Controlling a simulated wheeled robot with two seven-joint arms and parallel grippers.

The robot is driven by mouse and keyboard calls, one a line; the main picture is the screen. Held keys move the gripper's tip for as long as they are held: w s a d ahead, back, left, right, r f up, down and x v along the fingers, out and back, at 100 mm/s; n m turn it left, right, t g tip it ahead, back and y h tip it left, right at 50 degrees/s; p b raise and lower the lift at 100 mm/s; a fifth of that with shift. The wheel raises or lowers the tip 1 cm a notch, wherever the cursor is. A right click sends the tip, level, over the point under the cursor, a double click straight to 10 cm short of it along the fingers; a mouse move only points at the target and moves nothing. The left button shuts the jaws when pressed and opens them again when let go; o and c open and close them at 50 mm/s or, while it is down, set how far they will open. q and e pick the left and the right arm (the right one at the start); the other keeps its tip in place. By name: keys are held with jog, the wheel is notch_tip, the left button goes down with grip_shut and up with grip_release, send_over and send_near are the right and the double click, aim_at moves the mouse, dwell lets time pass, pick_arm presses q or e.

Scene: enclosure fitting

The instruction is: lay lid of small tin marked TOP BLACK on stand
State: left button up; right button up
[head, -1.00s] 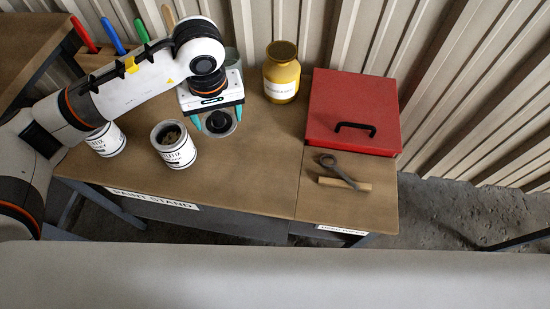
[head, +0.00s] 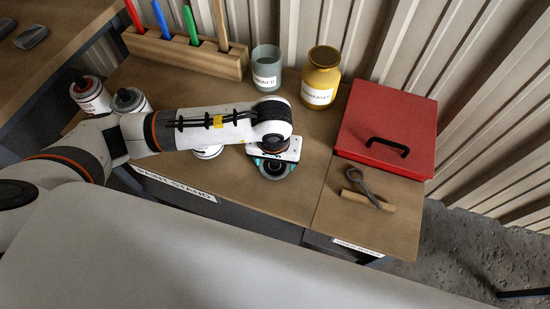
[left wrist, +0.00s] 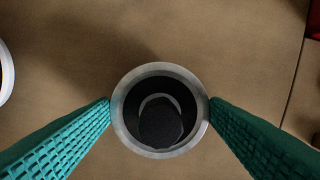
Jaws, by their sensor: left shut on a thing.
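My left gripper (head: 274,168) has its teal fingers shut on opposite sides of a round lid (head: 276,172). In the left wrist view the lid (left wrist: 120,118) has a pale grey rim around a dark inside, centred between the fingertips (left wrist: 160,110). It is over the front part of the brown paint stand (head: 300,207); whether it touches the top I cannot tell. A white tin (head: 208,153) stands left of it, mostly hidden by my arm, its label unreadable. Its edge shows in the left wrist view (left wrist: 4,75). My right gripper is out of view.
A yellow jar (head: 321,78) and a grey pot (head: 266,70) stand behind. A red box (head: 388,122) and a wrench (head: 366,186) on a wooden strip are at right. Bare stand surrounds the lid.

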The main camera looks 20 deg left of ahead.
aim_at(274, 171)
pick_arm(q)
jog(key=shift+f, duration=0.2)
jog(key=shift+f, duration=0.1)
jog(key=o, duration=0.9)
jog(key=shift+c, duration=0.2)
jog(key=shift+r, duration=0.25)
notch_tip(274, 171, up, 12)
jog(key=s, duration=0.1)
jog(key=shift+s+f, duration=0.15)
jog(key=shift+s, duration=0.05)
jog(key=shift+d, duration=0.1)
